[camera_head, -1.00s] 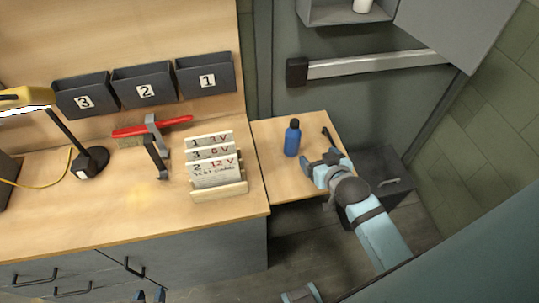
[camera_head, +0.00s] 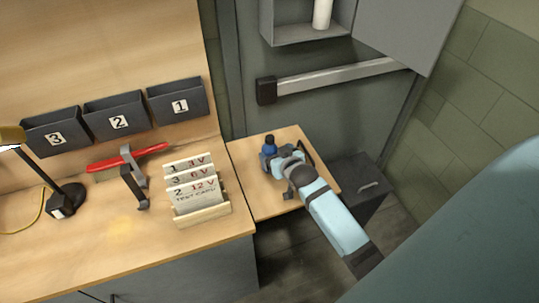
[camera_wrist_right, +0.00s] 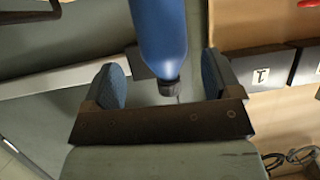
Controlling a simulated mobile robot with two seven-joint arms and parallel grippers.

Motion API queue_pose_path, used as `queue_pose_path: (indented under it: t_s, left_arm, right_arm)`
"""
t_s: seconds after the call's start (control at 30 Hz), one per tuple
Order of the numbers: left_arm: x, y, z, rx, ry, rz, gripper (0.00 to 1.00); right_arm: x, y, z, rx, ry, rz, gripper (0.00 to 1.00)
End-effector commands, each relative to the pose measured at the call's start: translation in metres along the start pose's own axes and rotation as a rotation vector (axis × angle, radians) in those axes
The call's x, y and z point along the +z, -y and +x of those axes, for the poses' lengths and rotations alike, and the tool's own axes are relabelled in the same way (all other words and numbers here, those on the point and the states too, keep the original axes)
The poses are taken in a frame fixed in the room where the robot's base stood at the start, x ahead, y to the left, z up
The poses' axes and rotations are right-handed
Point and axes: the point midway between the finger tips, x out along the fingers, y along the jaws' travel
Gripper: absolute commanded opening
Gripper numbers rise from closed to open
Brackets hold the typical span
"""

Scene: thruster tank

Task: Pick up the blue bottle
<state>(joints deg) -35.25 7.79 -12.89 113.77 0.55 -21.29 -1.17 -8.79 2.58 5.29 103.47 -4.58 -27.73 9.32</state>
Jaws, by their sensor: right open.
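The blue bottle (camera_head: 270,147) with a dark cap stands upright on the small wooden side table (camera_head: 240,180). My right gripper (camera_head: 280,157) is at the bottle, in front of it, and hides its lower part in the head view. In the right wrist view the bottle (camera_wrist_right: 160,38) lies in line with the gap of the open right gripper (camera_wrist_right: 163,80), with a clear space on either side. My left gripper is not in view.
The workbench (camera_head: 130,250) at left holds a card rack (camera_head: 205,215), a red-handled tool (camera_head: 130,157) and a lamp (camera_head: 65,197). Numbered bins (camera_head: 175,100) hang above. A door with a push bar (camera_head: 330,80) stands behind the side table. A grey cabinet (camera_head: 362,190) stands to its right.

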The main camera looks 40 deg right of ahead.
Motion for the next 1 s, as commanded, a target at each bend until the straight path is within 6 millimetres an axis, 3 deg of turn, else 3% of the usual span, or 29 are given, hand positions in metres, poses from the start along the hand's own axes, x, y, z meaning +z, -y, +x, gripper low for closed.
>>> queue_pose_path:
  t_s: [0.3, 0.57, 0.8, 0.83, 1.0]
  left_arm:
    - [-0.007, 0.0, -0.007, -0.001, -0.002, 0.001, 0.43]
    - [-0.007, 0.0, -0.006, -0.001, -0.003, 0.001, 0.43]
    - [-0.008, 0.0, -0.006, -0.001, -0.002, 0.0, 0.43]
    - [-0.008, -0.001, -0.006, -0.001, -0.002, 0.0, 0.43]
    - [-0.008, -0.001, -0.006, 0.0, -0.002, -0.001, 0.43]
  right_arm:
    - [-0.003, 0.004, 0.042, 0.0, -0.001, -0.001, 0.84]
    - [-0.002, 0.004, 0.043, 0.0, -0.001, -0.001, 0.84]
    - [-0.002, 0.004, 0.043, 0.0, -0.001, 0.0, 0.29]
    - [-0.002, 0.004, 0.043, 0.0, -0.001, 0.0, 0.25]
    - [-0.002, 0.004, 0.043, 0.0, -0.001, 0.0, 0.25]
